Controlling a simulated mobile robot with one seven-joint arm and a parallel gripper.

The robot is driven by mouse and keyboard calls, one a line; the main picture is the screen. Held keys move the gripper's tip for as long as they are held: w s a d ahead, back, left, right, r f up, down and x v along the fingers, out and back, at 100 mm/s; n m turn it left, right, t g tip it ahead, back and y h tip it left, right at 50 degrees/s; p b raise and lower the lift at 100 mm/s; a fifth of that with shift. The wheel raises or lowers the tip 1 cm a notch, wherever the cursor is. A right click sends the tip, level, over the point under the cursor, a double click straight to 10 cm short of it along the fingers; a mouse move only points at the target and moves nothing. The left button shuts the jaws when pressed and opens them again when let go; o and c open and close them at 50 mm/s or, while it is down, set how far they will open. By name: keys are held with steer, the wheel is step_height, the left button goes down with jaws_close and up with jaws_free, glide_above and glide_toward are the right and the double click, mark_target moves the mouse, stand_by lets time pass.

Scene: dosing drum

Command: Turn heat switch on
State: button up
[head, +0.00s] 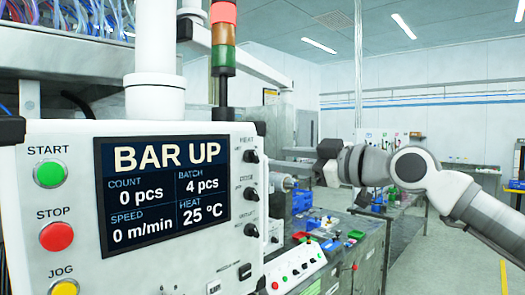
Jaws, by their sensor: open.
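The heat switch (251,157) is a small black knob at the top of the knob column on the white control panel (180,262), just under the "HEAT" label. Its exact turn position is too small to read. The panel's display (165,192) reads "BAR UP", 0 pcs, batch 4 pcs, 0 m/min and heat 25 °C. My gripper (320,164) is open, to the right of the panel and apart from the switch.
Two more black knobs (250,194) sit below the heat switch. Start (50,173), stop (56,237) and jog (64,288) buttons line the panel's left. A signal tower (223,45) rises behind. A cluttered bench (370,245) lies below my arm; the air between gripper and panel looks clear.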

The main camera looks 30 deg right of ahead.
mark_target(256, 156)
steer(key=p+x, duration=0.1)
steer(key=x, duration=0.6)
steer(key=shift+s, duration=0.1)
jaws_close()
